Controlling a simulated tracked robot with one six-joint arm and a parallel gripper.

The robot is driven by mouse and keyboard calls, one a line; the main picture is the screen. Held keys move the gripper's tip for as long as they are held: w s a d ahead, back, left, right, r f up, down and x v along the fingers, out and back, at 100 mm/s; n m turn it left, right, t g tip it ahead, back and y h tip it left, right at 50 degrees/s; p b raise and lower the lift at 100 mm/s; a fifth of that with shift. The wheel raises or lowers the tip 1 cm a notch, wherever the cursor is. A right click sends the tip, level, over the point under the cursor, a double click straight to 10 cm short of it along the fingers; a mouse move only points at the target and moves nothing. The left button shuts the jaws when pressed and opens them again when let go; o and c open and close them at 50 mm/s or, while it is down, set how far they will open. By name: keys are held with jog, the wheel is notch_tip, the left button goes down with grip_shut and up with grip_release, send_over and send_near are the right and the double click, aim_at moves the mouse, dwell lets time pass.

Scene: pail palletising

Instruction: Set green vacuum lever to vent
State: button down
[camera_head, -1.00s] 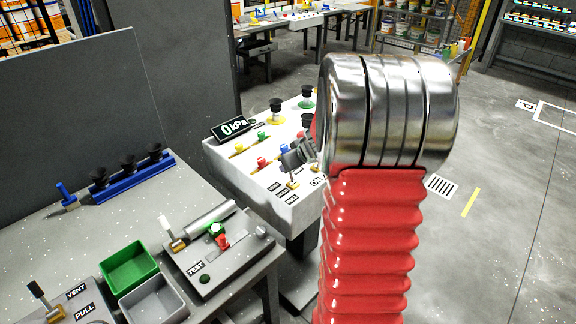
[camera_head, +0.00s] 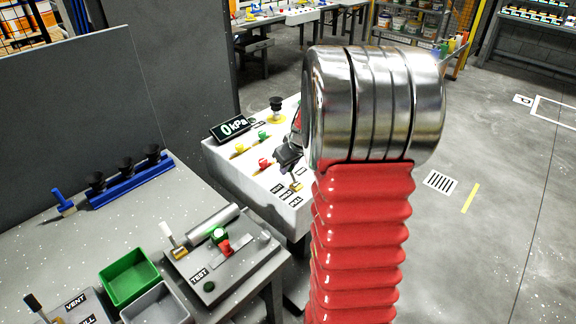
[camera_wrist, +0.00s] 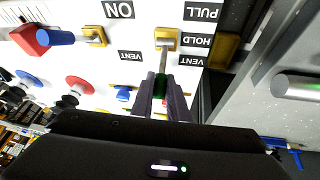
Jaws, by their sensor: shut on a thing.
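The green vacuum lever (camera_wrist: 163,84) shows in the wrist view, rising from a brass pivot (camera_wrist: 166,40) on a white panel. My gripper (camera_wrist: 162,92) is shut on its green handle, with one finger on each side. The PULL (camera_wrist: 203,11), HOLD (camera_wrist: 196,41) and VENT (camera_wrist: 190,60) labels run beside the lever. The handle leans from the pivot past the VENT label's side in the picture; its exact setting is hard to judge. In the head view my gripper (camera_head: 289,158) is over the panel, partly hidden by my red arm.
A blue-handled lever (camera_wrist: 60,38) and red and blue knobs are close by on the panel. The gauge (camera_head: 230,127) reads 0 kPa. A grey bench with a test block (camera_head: 222,262), a green bin (camera_head: 128,276) and a blue rack (camera_head: 130,180) stands at left.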

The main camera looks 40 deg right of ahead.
jog(key=shift+w+a, duration=0.1)
dwell(0.3)
jog(key=c, duration=1.7)
grip_release()
jog(key=shift+c, duration=0.2)
jog(key=v, duration=1.3)
jog(key=shift+r, duration=0.3)
